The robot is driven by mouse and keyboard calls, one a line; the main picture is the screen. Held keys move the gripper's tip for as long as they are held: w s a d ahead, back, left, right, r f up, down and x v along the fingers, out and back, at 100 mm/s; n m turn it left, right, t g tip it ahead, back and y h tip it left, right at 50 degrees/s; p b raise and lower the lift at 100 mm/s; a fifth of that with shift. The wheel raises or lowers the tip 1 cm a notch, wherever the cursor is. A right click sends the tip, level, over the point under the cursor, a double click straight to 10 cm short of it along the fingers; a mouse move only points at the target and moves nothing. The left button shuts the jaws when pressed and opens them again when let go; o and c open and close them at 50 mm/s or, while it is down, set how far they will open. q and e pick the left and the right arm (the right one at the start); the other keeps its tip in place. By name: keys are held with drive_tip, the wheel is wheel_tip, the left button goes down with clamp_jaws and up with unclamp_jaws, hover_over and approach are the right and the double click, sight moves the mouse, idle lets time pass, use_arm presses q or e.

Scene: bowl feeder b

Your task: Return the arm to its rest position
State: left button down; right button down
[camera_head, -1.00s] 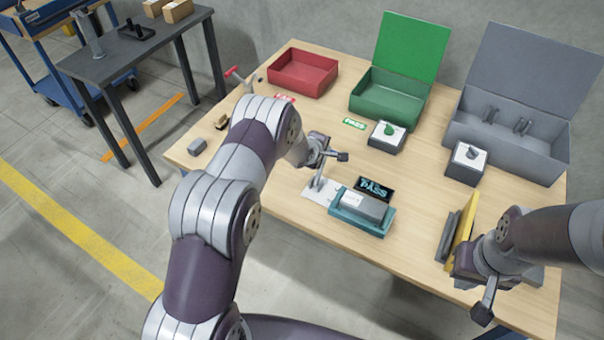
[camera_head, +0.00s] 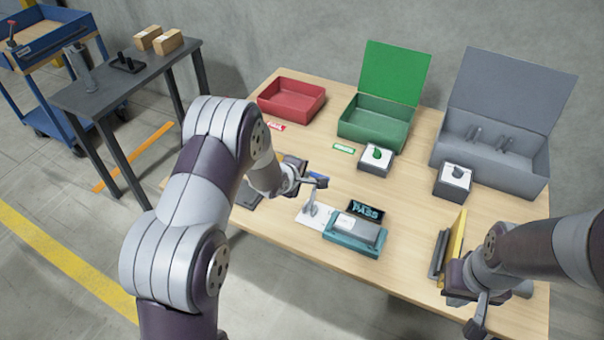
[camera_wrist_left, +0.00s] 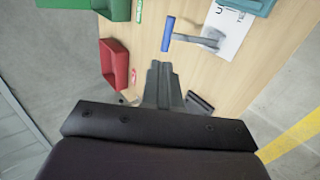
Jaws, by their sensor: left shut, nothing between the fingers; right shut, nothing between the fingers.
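My left gripper (camera_head: 294,165) is over the table, just left of and behind a small lever clamp with a blue handle (camera_head: 318,177) on a white plate (camera_head: 312,216). In the left wrist view the closed fingers (camera_wrist_left: 161,66) hold nothing, and the blue handle (camera_wrist_left: 167,35) lies just beyond their tips, apart from them in the picture. My left forearm hides part of the table's left side in the head view. My right gripper (camera_head: 472,298) is at the table's front right, low beside an upright yellow plate (camera_head: 457,240). It is shut and empty, partly hidden by its own wrist.
A teal fixture (camera_head: 346,241) holding a grey block stands right of the clamp, with a dark PASS display (camera_head: 366,211) behind. A red tray (camera_head: 292,99), green box (camera_head: 372,130) and grey box (camera_head: 491,161) line the back. Two small switch boxes (camera_head: 375,160) (camera_head: 453,182) stand before them.

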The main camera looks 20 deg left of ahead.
use_arm(q)
drive_tip(key=shift+s, duration=0.1)
drive_tip(key=s+a+f+m+g+y, duration=0.2)
drive_tip(key=s+f+m+g, duration=0.15)
drive_tip(key=s+m, duration=0.45)
drive_tip(key=s+d+r+m+g+p, duration=0.1)
drive_tip(key=s+r+m+g+p, duration=0.3)
drive_tip(key=s+r, duration=1.4)
drive_tip(key=s+m+p, duration=0.1)
drive_tip(key=s+m, duration=0.1)
drive_tip(key=m, duration=0.2)
drive_tip(key=shift+s+d, duration=0.15)
drive_tip(key=shift+d, duration=0.1)
drive_tip(key=shift+s+g, duration=0.1)
drive_tip(key=shift+g, duration=0.15)
